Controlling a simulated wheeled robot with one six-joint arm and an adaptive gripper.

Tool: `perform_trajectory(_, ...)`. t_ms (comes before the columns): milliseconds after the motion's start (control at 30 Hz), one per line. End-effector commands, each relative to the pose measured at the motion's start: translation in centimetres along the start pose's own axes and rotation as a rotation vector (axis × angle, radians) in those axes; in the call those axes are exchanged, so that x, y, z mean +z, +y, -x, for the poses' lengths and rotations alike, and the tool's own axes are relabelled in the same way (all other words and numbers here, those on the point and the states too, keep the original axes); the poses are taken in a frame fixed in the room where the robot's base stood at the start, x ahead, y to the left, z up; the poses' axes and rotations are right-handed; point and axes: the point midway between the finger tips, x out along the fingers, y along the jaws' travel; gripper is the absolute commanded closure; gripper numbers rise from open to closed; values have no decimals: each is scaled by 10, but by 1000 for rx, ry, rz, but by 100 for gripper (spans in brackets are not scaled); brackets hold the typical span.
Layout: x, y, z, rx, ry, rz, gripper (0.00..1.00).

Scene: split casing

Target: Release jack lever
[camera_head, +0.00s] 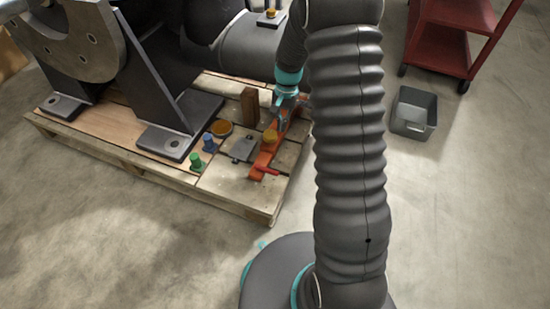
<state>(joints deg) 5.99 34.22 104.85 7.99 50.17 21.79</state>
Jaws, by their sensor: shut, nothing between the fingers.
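An orange jack (259,163) lies on the wooden pallet near its right end, with a yellow round part (270,138) on top. A small red lever (267,171) sticks out at the jack's near end. My gripper (284,101) is small in view, below the teal wrist, over the jack's far end. It is shut and empty, apart from the red lever. I cannot tell whether its fingertips touch the jack. My arm hides part of the pallet's right side.
A brown block (250,105), a grey plate (240,148) and small green (197,161) and blue (208,142) pieces stand on the pallet (236,191). A large dark casing (225,35) rises behind. A grey bin (413,111) and red cart (447,45) stand right.

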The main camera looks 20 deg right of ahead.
Motion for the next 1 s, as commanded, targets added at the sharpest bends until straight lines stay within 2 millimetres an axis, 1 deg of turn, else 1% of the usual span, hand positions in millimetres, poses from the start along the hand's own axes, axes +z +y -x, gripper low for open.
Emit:
perform_trajectory(33, -5, 0, -10, 5, -16, -15, 100)
perform_trajectory(100, -9, 0, -21, 9, -30, -29, 100)
perform_trajectory(200, -13, 0, -31, 13, -42, -43, 100)
perform_trajectory(300, -14, 0, -34, 14, -46, -48, 100)
perform_trajectory(600, -14, 0, -35, 14, -46, -48, 100)
perform_trajectory(733, -14, 0, -41, 15, -47, -47, 100)
perform_trajectory(867, -13, 0, -58, 16, -48, -47, 100)
perform_trajectory(1000, -11, 1, -84, 16, -50, -47, 100)
